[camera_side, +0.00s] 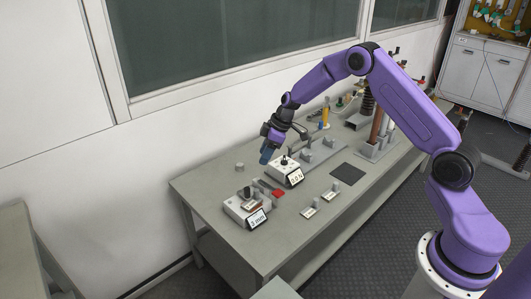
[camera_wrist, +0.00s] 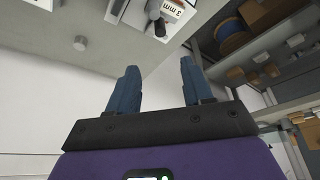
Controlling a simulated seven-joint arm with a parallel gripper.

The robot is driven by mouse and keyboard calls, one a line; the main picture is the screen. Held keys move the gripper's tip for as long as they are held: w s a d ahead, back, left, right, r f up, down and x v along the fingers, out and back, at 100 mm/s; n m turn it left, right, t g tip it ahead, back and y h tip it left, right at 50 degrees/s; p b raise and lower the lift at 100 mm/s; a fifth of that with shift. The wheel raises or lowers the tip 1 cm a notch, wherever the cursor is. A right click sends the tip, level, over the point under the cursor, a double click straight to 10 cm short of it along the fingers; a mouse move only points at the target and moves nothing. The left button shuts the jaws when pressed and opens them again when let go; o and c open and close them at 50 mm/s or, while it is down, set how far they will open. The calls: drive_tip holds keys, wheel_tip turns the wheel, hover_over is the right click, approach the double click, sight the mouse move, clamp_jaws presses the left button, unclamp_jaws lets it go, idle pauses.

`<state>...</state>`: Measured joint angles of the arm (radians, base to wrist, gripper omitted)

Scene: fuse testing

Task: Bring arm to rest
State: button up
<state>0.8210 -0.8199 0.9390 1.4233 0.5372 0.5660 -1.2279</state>
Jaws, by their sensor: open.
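My gripper (camera_side: 266,153) is at the end of my purple arm, above the back part of the grey workbench (camera_side: 210,182). Its two blue fingers (camera_wrist: 158,78) show apart in the wrist view, with nothing between them. In the side view the fingers point down, just left of a white box with a black knob and a label (camera_side: 295,177). A gap between fingers and bench is hard to judge. A second box with a "3 mm" label (camera_side: 257,218) stands at the bench's front left.
A red block (camera_side: 278,194) lies between the boxes. A small grey cylinder (camera_side: 239,167) stands at the back left of the bench. A dark square plate (camera_side: 348,173) lies right of the boxes. Tall posts and insulators (camera_side: 377,125) stand at the right end. A wall with a window is behind.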

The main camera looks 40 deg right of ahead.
drive_tip(key=s+a+r+n+g, duration=0.1)
drive_tip(key=s+a+r, duration=0.5)
drive_tip(key=s+a, duration=0.25)
drive_tip(key=s+a+r+n+g, duration=0.1)
drive_tip(key=s+a+r, duration=0.55)
drive_tip(key=s, duration=0.35)
drive_tip(key=s+d+r+h, duration=0.1)
drive_tip(key=s+d, duration=0.1)
drive_tip(key=s, duration=1)
drive_tip(key=s+d+r+n+h, duration=0.1)
drive_tip(key=s+d+r, duration=0.1)
drive_tip(key=s, duration=1.1)
drive_tip(key=shift+s+d+g+h, duration=0.2)
drive_tip(key=shift+d+g+h, duration=0.2)
drive_tip(key=shift+d, duration=0.25)
